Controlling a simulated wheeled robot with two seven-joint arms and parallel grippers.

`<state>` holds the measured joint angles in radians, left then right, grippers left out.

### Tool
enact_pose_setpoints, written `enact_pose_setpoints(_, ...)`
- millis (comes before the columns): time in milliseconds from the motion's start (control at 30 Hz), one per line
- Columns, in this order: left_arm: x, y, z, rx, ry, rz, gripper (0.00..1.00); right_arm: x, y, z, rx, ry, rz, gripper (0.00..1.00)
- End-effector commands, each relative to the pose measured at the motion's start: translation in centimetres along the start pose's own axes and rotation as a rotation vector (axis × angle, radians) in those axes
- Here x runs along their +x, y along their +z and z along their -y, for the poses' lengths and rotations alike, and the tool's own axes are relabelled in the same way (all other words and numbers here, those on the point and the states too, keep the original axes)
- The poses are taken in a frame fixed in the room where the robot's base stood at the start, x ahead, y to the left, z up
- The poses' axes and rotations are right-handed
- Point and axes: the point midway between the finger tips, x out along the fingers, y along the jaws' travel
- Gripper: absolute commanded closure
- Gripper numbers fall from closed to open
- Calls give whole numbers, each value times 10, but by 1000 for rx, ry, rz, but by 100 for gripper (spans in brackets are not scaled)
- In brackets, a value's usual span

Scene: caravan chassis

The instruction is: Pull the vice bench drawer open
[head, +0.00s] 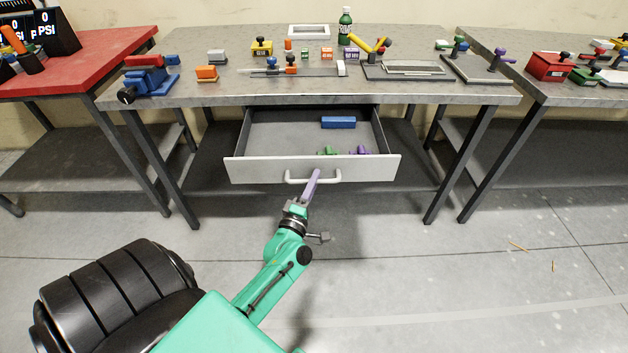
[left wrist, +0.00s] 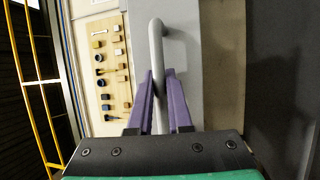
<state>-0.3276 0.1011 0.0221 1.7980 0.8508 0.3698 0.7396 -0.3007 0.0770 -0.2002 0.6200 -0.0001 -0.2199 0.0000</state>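The vice bench drawer (head: 250,170) stands pulled well out under the middle grey bench (head: 225,97), with its inside showing. Its pale bar handle (head: 296,180) is on the front panel. My left gripper (head: 316,173) reaches up to this handle from below. In the left wrist view the handle (left wrist: 156,48) runs between the two purple fingers of my left gripper (left wrist: 159,76), which look closed on it. The blue vice (head: 150,80) is at the bench top's left end. My right gripper is not in view.
In the drawer lie a blue block (head: 338,122), a green item (head: 328,150) and a purple item (head: 360,150). A red-topped bench (head: 85,62) stands left, another grey bench (head: 535,88) right. Floor before the drawer is mostly clear.

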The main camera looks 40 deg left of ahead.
Motion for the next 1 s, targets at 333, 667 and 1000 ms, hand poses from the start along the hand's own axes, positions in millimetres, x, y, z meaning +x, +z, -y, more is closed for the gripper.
enact_pose_setpoints(333,0,0,0,-1,-1,0,53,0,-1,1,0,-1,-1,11)
enact_pose_setpoints(667,-39,0,3,0,-5,2,53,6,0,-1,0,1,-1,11)
enact_pose_setpoints(1000,-129,0,3,0,-6,2,53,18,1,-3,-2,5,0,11)
